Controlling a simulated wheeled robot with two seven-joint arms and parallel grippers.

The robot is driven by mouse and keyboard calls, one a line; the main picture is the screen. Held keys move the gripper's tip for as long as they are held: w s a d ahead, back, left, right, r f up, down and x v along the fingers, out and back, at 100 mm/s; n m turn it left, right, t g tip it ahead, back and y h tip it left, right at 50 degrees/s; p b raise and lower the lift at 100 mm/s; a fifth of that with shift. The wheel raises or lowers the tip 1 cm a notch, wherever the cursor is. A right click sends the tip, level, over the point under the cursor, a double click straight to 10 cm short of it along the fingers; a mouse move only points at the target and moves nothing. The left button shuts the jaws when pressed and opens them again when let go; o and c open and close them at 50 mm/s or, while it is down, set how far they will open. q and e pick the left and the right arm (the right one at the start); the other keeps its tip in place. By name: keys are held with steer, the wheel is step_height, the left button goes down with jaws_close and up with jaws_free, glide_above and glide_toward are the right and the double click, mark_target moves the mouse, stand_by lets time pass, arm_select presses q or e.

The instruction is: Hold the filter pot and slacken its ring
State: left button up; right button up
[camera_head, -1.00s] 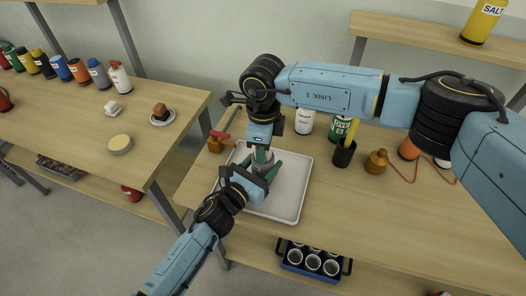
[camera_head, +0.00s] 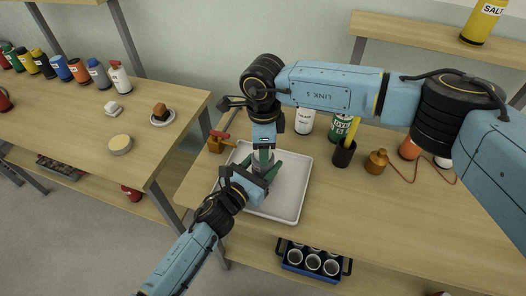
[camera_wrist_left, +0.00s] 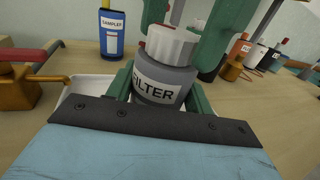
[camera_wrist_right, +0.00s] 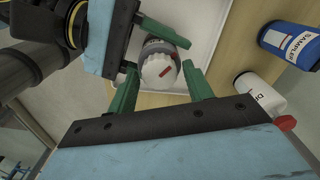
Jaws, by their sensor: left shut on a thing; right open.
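The filter pot (camera_wrist_left: 158,84) is a grey pot with a white FILTER label and a ribbed white ring (camera_wrist_left: 172,45) on top. It stands upright over the white tray (camera_head: 290,196). My left gripper (camera_head: 261,172) comes in low from the side and is shut on the pot's body. My right gripper (camera_wrist_right: 161,84) points down from above. Its green fingers are open, one on each side of the ring, which shows a red mark on top (camera_wrist_right: 161,68). I cannot tell whether they touch it. In the head view the grippers mostly hide the pot.
A brass valve with a red handle (camera_head: 217,142) stands at the tray's back left. The bench front right is clear.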

steer(key=m, duration=0.4)
steer(key=shift+s+m, duration=0.1)
steer(key=shift+m, duration=0.2)
steer(key=m, duration=0.5)
